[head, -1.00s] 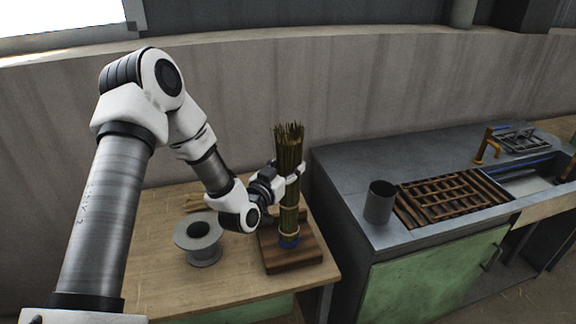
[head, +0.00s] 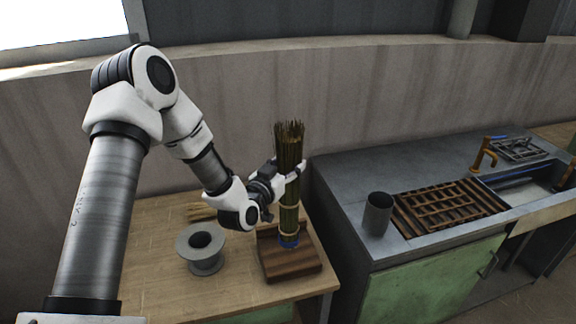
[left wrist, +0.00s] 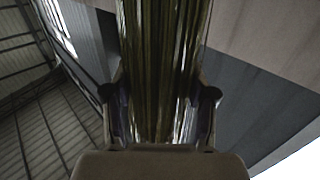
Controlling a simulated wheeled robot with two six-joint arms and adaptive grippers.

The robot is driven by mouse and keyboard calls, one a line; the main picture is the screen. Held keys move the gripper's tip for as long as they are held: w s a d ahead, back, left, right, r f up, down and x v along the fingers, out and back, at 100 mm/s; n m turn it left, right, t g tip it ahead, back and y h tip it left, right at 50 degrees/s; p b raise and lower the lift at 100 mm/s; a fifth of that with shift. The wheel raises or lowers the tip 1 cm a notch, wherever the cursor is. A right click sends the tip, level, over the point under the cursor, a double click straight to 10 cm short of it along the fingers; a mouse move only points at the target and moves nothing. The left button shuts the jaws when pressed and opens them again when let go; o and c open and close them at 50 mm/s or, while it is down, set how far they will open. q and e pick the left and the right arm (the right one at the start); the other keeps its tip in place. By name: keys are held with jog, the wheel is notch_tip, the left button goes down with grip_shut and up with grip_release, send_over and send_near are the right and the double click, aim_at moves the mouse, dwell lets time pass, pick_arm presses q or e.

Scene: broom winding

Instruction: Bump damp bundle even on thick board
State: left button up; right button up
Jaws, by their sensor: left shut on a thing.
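The bundle (head: 289,222) of brown-green stalks stands upright in the head view, with a pale tie around its lower part and a blue band near its foot. My left gripper (head: 290,172) is shut on the bundle around its middle. In the left wrist view the bundle (left wrist: 163,60) runs up between the two fingers. The thick board (head: 292,265) is a dark wooden block below the bundle. The bundle's foot is at the board's top; I cannot tell whether it touches. My right gripper is not in view.
A grey spool (head: 201,250) stands on the wooden table (head: 160,285) left of the board. More stalks (head: 203,211) lie behind the spool.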

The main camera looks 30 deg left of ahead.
pick_arm(q)
jog(key=shift+f, duration=0.1)
dwell(0.4)
jog(key=shift+f+b, duration=2.3)
jog(key=shift+f, duration=0.2)
jog(key=shift+r, duration=0.1)
notch_tip(320, 180, up, 5)
jog(key=p, duration=0.4)
jog(key=shift+r, duration=0.1)
